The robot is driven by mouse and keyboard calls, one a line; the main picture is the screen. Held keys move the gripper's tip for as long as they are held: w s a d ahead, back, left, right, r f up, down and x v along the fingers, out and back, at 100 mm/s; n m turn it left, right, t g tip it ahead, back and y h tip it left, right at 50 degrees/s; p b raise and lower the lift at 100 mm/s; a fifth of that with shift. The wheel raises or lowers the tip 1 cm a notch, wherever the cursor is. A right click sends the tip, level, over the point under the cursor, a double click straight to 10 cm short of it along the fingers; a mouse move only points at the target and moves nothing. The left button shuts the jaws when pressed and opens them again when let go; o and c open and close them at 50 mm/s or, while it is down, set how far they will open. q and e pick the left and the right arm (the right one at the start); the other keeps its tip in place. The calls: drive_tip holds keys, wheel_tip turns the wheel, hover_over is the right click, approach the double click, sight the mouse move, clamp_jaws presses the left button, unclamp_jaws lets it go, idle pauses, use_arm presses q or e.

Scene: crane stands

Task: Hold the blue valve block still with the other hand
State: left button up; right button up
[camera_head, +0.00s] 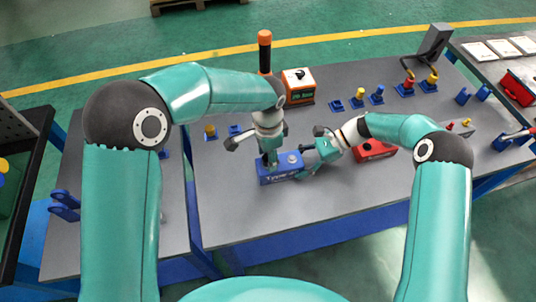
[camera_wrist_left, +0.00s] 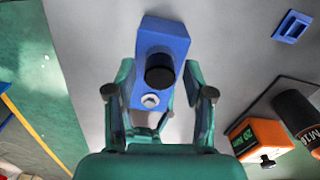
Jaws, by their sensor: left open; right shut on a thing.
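The blue valve block (camera_head: 279,177) sits on the grey bench with a white "Type" label on its front. A black round knob (camera_wrist_left: 160,70) and a pale round fitting (camera_wrist_left: 150,100) show on its top in the left wrist view. My left gripper (camera_head: 268,163) points down over the block's left part; in its wrist view the open fingers (camera_wrist_left: 158,78) stand either side of the knob. My right gripper (camera_head: 304,166) is shut on the block's right end, coming in from the right. Its exact finger contact is partly hidden.
An orange-and-white box (camera_head: 298,86) and an orange-topped dark post (camera_head: 264,52) stand behind. A red block (camera_head: 372,150) lies right of my right gripper. Several blue fixtures (camera_head: 357,100) stand at the back right. The bench front (camera_head: 270,222) is clear.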

use_arm(q)
drive_tip(key=n, duration=1.4)
drive_tip(key=shift+n, duration=0.3)
clamp_jaws()
drive_tip(key=m, duration=0.4)
drive_tip(key=shift+m, duration=0.6)
